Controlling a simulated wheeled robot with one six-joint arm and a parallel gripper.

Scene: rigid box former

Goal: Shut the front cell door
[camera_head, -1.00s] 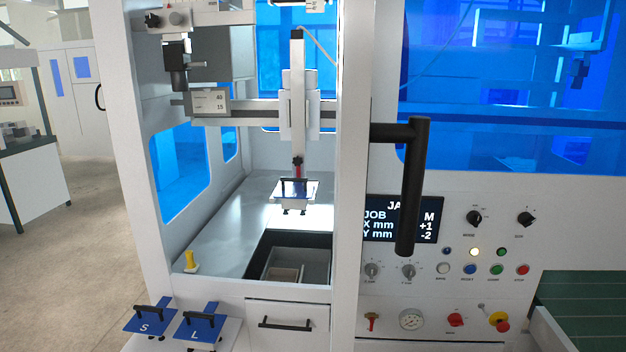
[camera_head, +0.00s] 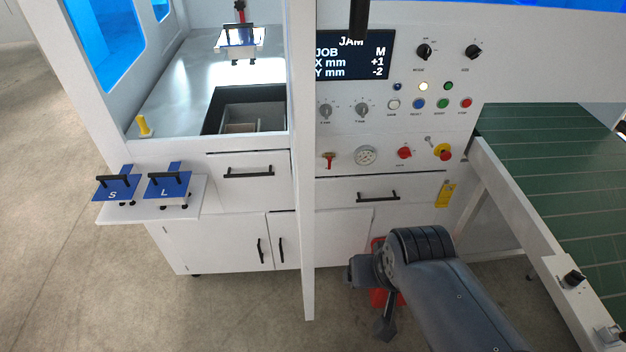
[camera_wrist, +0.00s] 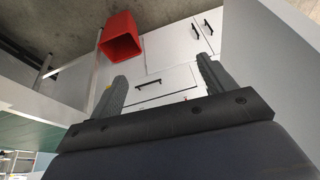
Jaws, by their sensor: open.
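The front cell door shows only in part in the head view, by the lower end of its black vertical bar handle (camera_head: 358,18) at the top edge. The rest of the handle and the door's blue window are mostly out of frame. The cell opening to the left stands uncovered, showing the inside deck (camera_head: 178,95). My gripper (camera_head: 386,328) hangs low in front of the cabinet, below and well apart from the handle, partly hidden by my arm. In the wrist view my gripper (camera_wrist: 163,84) has its fingers spread with nothing between them.
A white post (camera_head: 303,180) stands left of my arm. Control knobs and a display (camera_head: 352,58) sit on the front panel. A red bin (camera_wrist: 122,38) stands on the floor near my gripper. A green conveyor (camera_head: 560,150) lies right. Labelled plates (camera_head: 117,187) rest on a left shelf.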

